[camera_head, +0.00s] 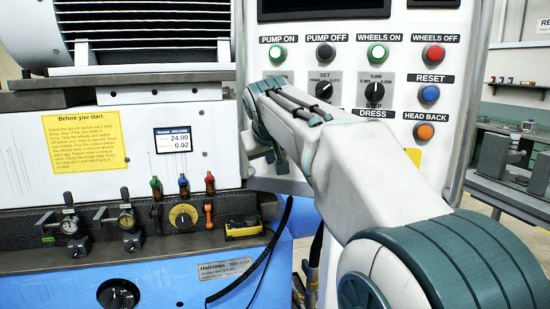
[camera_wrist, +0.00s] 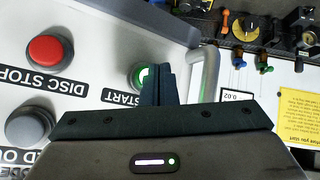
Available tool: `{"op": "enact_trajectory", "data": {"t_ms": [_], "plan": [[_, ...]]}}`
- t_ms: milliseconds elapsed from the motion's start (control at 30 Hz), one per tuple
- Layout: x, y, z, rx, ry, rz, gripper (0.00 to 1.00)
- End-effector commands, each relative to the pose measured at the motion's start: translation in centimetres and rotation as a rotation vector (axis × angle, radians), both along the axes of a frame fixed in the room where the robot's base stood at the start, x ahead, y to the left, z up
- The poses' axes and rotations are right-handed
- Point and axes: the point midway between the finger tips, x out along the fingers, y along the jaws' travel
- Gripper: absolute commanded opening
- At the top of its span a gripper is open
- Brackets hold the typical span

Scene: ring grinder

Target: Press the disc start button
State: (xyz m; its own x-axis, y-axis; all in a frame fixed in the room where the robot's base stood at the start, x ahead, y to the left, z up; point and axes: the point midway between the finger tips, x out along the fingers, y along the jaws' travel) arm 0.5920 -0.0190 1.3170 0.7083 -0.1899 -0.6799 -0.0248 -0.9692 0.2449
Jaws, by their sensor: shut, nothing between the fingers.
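The disc start button is a green button (camera_wrist: 138,74) in a metal ring in the wrist view, beside a label (camera_wrist: 122,97) of which "START" shows. The picture is turned, so the label reads upside down. My gripper (camera_wrist: 160,70) is shut and empty; its dark fingers stand just right of the green button and cover its right part. I cannot tell whether the tips touch it. In the head view my arm hides the button and most of my gripper.
A red disc stop button (camera_wrist: 47,51) and a grey button (camera_wrist: 29,127) lie left on the same panel. A pale rounded bar (camera_wrist: 209,72) stands close right of my fingers. The head view shows an upper panel (camera_head: 365,20) with wheel and pump buttons, and a yellow notice (camera_head: 85,140).

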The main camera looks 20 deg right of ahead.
Motion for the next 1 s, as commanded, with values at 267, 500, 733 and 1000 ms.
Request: {"op": "enact_trajectory", "data": {"t_ms": [267,500,733,1000], "plan": [[-0.2,0.1,0.0,0.001,0.000,0.001,0.00],[-1.8,1.2,-0.2,0.001,-0.001,0.002,0.00],[-3.7,2.4,-0.2,0.001,-0.001,0.002,0.00],[-4.2,2.7,0.0,0.000,0.001,0.000,0.00]]}}
